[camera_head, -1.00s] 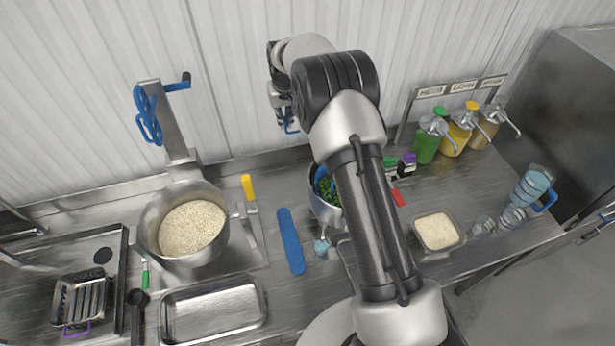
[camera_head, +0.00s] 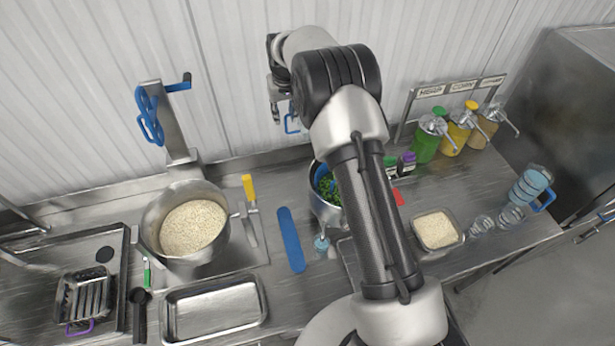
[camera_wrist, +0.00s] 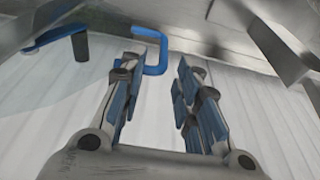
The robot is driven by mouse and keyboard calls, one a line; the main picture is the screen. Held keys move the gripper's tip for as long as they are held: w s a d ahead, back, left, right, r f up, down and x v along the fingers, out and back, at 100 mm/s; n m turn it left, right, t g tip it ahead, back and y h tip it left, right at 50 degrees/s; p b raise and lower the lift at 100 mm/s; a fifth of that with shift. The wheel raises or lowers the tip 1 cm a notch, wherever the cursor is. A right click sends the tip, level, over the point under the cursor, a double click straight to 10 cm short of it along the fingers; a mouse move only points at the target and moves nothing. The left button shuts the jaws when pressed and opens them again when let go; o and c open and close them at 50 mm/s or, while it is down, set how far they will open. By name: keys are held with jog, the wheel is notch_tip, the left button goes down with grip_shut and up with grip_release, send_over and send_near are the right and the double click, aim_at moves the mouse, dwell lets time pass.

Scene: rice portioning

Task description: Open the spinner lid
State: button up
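What the handle belongs to is unclear. In the wrist view, a blue bent handle (camera_wrist: 152,50) lies beyond the fingertips of my gripper (camera_wrist: 158,68). The blue-padded fingers are apart, with nothing between them.
A pot of grain (camera_head: 193,227) stands at left below a blue-cranked post (camera_head: 165,120). A blue strip (camera_head: 291,240), an empty metal tray (camera_head: 214,307) and a rice container (camera_head: 437,230) lie on the counter. Pump bottles (camera_head: 428,142) stand at right.

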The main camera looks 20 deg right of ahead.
notch_tip(320, 180, up, 8)
jog(key=p, duration=0.3)
jog(key=shift+f, duration=0.15)
dwell(0.4)
